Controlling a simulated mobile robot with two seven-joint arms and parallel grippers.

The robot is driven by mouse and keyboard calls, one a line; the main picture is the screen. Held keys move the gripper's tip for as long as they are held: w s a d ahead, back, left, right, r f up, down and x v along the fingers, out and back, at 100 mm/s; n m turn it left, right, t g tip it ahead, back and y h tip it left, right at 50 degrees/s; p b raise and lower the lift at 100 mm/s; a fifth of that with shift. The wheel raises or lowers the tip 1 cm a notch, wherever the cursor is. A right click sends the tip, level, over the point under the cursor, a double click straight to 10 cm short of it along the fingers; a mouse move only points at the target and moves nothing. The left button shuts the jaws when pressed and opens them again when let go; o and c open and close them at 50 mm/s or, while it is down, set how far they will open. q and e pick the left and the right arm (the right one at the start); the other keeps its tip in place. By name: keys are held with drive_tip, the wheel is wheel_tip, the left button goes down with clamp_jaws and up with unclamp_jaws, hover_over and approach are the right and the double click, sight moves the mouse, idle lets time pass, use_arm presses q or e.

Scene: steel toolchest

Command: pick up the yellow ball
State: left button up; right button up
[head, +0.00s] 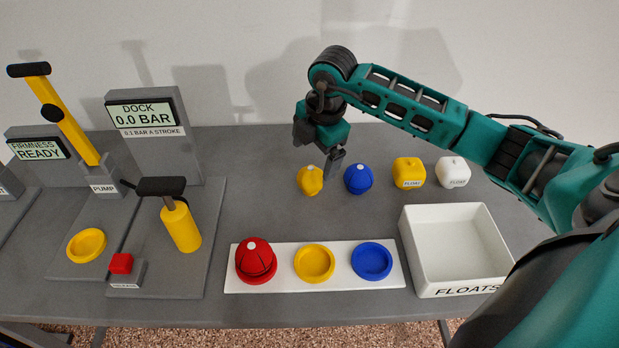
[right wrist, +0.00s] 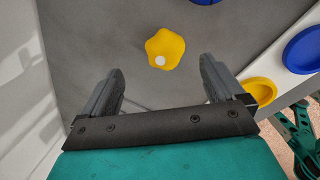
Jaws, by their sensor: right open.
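The yellow ball (head: 310,180) sits on the grey table, left of the blue ball (head: 358,179). It looks a little lumpy and has a white spot on top. My right gripper (head: 330,160) is above and just behind it, pointing down, open and empty. In the right wrist view the yellow ball (right wrist: 165,49) lies ahead of the two spread fingers (right wrist: 160,88), roughly centred between them and apart from both. My left gripper is not in view.
A white board (head: 290,284) in front carries a red ball (head: 256,260) in its dish, an empty yellow dish (head: 314,263) and an empty blue dish (head: 372,261). Yellow and white floats (head: 409,173) and a white tray (head: 404,232) stand right. Pump and dock fixtures (head: 180,225) stand left.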

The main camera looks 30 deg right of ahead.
sight(312, 177)
drive_tip(key=shift+x, duration=1.15)
drive_tip(key=x, duration=0.5)
drive_tip(key=shift+s+d+f, duration=0.1)
drive_tip(key=shift+s+f, duration=0.15)
drive_tip(key=shift+f, duration=0.15)
drive_tip(key=c, duration=1.1)
